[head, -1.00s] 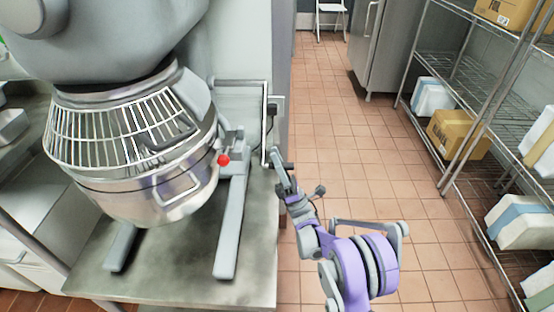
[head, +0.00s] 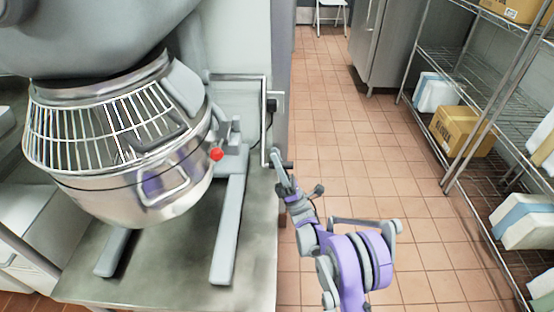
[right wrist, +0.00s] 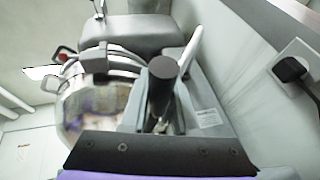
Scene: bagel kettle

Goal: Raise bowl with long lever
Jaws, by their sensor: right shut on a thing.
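The steel mixer bowl (head: 120,203) hangs under the grey mixer head, with a wire guard (head: 105,125) above it. The long lever (head: 264,110) is a thin metal bar that runs out from the mixer's right side and bends down. My right gripper (head: 279,163) is at its lower end, shut on the dark handle (head: 288,165). In the right wrist view the dark round handle end (right wrist: 162,67) stands up just beyond my gripper's edge. The grip itself is partly hidden there. My left gripper is not in view.
The mixer's feet (head: 229,230) stand on a steel table (head: 175,270). A wall socket with a black plug (right wrist: 290,69) is close by on the right. A wire shelf (head: 470,75) with boxes stands at the right. The tiled floor (head: 340,120) between is clear.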

